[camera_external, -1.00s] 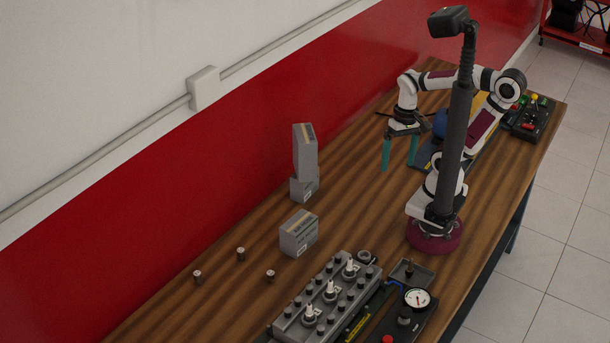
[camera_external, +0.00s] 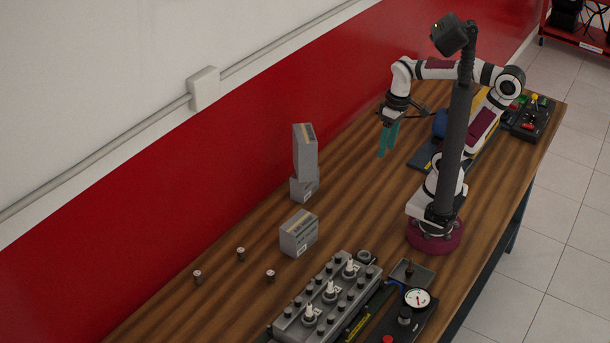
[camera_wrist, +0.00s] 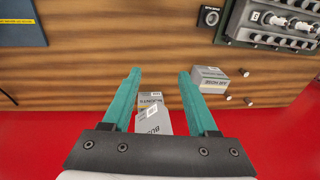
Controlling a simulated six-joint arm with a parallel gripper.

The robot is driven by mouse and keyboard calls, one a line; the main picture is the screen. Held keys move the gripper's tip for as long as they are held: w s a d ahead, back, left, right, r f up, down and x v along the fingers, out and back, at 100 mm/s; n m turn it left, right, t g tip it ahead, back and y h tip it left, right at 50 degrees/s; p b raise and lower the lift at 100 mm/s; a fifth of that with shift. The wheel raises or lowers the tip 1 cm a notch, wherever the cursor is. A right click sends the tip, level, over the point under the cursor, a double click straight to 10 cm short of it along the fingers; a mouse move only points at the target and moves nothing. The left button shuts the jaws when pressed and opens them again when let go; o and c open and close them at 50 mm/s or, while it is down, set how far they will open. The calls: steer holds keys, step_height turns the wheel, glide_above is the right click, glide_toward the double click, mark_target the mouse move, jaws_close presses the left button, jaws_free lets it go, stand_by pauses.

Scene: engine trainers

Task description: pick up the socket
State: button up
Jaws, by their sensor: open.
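Three small silver cylinders that look like sockets stand apart on the wooden table in the external view: a left one (camera_external: 197,276), a back one (camera_external: 240,253) and a right one (camera_external: 270,275). I cannot tell which is the task's socket. They also show as small cylinders right of my fingers in the wrist view (camera_wrist: 228,97), (camera_wrist: 248,101), (camera_wrist: 251,74). My gripper (camera_external: 387,153) has green fingers, open and empty, pointing down above the table's far part, well away from the cylinders. In the wrist view the gripper (camera_wrist: 160,72) has a wide gap.
Grey boxes, one stacked leaning (camera_external: 305,152) and one low (camera_external: 299,234), stand between my gripper and the cylinders. The engine block trainer (camera_external: 330,300) and a gauge panel (camera_external: 417,298) are at the front. A red wall (camera_external: 150,230) borders the table.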

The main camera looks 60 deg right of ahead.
steer(key=w+a+f+n+t, duration=0.1)
steer(key=w+a+n+t, duration=0.15)
steer(key=w+n, duration=0.35)
steer(key=w+a+n+t, duration=0.1)
steer(key=w+a+n, duration=0.25)
steer(key=n, duration=0.45)
steer(key=r+n+t+y, duration=0.2)
steer(key=n+y, duration=0.8)
steer(key=n, duration=2.3)
glide_above(268, 280)
steer(key=s+d, duration=0.2)
steer(key=d, duration=0.1)
steer(key=t, duration=0.1)
steer(key=f, duration=1.8)
steer(key=w+f, duration=0.1)
steer(key=f, duration=0.8)
steer(key=x, duration=0.3)
steer(key=shift+r, duration=0.15)
steer(key=shift+t, duration=0.35)
jaws_close()
